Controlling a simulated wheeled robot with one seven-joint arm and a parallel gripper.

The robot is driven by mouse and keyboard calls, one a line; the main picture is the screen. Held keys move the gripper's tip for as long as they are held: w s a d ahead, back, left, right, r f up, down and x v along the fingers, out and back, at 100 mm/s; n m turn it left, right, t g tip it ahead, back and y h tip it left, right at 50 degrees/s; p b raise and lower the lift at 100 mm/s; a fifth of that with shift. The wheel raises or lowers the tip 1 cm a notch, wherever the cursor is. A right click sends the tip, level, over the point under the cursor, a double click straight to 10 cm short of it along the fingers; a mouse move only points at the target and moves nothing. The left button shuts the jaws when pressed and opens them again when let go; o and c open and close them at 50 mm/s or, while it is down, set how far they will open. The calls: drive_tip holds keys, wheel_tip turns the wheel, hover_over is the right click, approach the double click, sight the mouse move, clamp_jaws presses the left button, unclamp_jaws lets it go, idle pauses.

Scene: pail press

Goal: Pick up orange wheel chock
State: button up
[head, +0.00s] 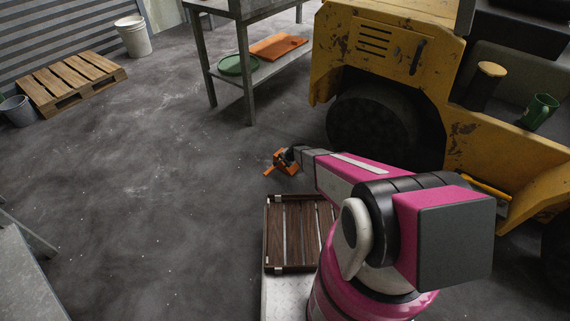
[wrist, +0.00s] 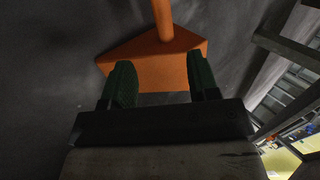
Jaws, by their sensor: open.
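The orange wheel chock (head: 279,167) is at the end of my arm in the head view, over the grey floor left of the vehicle's dark tyre. In the wrist view the chock (wrist: 155,60) shows as an orange wedge-like body with a round orange bar rising from it. My gripper (wrist: 160,72) is open, with its two green-padded fingers apart and overlapping the chock's near edge. In the head view my gripper (head: 284,159) partly covers the chock. Whether the fingers touch it I cannot tell.
The yellow vehicle (head: 385,45) with its dark tyre (head: 375,125) stands right of the chock. A metal bench (head: 247,90) stands behind, bearing a green round item (head: 238,65) and an orange board (head: 278,46). A dark slatted crate (head: 292,235) is nearer.

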sight(280, 167)
drive_tip(key=x, duration=0.9)
drive_tip(key=shift+w+a+r, duration=0.15)
drive_tip(key=shift+r, duration=0.05)
drive_tip(key=shift+c, duration=0.3)
drive_tip(key=shift+r, duration=0.1)
clamp_jaws()
